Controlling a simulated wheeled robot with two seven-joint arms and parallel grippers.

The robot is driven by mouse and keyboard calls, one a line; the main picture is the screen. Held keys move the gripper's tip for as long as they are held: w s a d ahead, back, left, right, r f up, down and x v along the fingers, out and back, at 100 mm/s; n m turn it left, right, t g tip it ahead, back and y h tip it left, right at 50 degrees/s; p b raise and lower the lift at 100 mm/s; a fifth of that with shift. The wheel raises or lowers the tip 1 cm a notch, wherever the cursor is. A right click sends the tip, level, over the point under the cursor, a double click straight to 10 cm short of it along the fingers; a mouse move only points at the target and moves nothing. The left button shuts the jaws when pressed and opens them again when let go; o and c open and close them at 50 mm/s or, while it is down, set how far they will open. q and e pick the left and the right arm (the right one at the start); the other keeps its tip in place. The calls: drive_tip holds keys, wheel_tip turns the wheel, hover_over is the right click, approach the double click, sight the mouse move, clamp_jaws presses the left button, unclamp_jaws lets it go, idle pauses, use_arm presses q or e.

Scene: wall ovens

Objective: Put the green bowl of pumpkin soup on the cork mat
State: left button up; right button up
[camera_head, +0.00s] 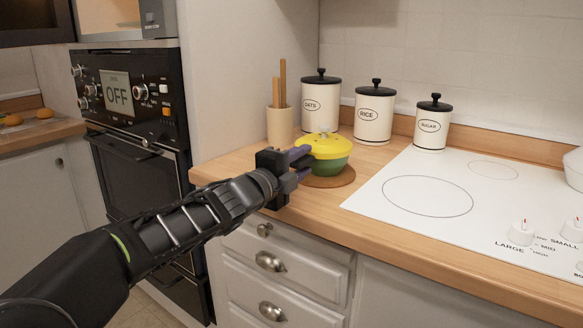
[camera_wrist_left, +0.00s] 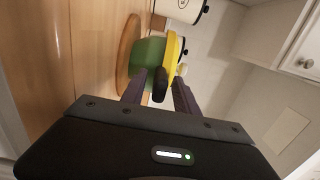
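The green bowl (camera_head: 331,166) has a yellow lid (camera_head: 325,146) with a pale knob. The soup is hidden under the lid. The bowl is upright over the cork mat (camera_head: 341,182) and looks to rest on it. In the left wrist view the bowl (camera_wrist_left: 150,53) and mat (camera_wrist_left: 125,45) appear sideways. My left gripper (camera_head: 302,158) is at the bowl's left side. In the left wrist view its fingers (camera_wrist_left: 160,90) are apart, one on each side of the bowl's dark handle (camera_wrist_left: 160,84), with gaps visible. My right gripper is not in view.
Utensils stand in a beige holder (camera_head: 280,124) behind the bowl. Canisters for oats (camera_head: 318,105), rice (camera_head: 373,116) and sugar (camera_head: 431,127) line the wall. A white cooktop (camera_head: 450,200) lies to the right. Wooden counter (camera_head: 232,168) is clear left of the bowl.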

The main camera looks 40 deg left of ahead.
use_arm(q)
drive_tip(key=s+p, duration=0.3)
drive_tip(key=s, duration=0.9)
drive_tip(key=shift+d, duration=0.4)
